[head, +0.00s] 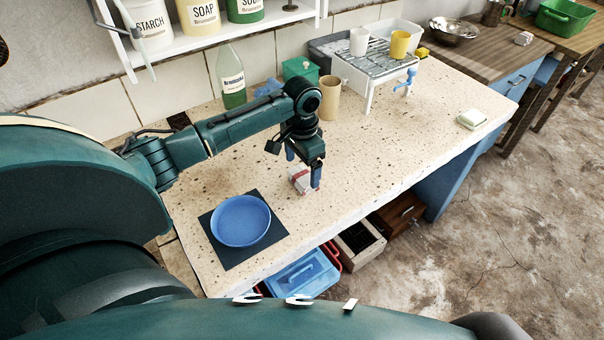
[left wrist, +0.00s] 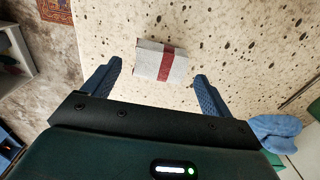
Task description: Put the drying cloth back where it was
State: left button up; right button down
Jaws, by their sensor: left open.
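The drying cloth, a small folded white bundle with a red band (head: 299,179), lies on the speckled stone counter right of the blue basin. It also shows in the left wrist view as a white block with a red stripe (left wrist: 152,61). My left gripper (head: 304,169) is over the cloth in the head view, its fingers partly covering it. In the left wrist view the left gripper (left wrist: 159,72) is open, with the cloth ahead of and between its spread fingers and nothing held. Whether the fingers touch the cloth cannot be told. My right gripper is not in view.
A blue basin (head: 241,221) sits on a dark mat (head: 220,254). A tan cup (head: 329,98), green bottle (head: 232,80) and dish rack (head: 374,60) with cups stand at the back. A soap dish (head: 472,119) is far right. The counter's middle right is clear.

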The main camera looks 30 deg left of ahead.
aim_at(302, 176)
pick_arm(q)
notch_tip(302, 176, up, 8)
jog(key=shift+f, duration=0.15)
dwell(0.5)
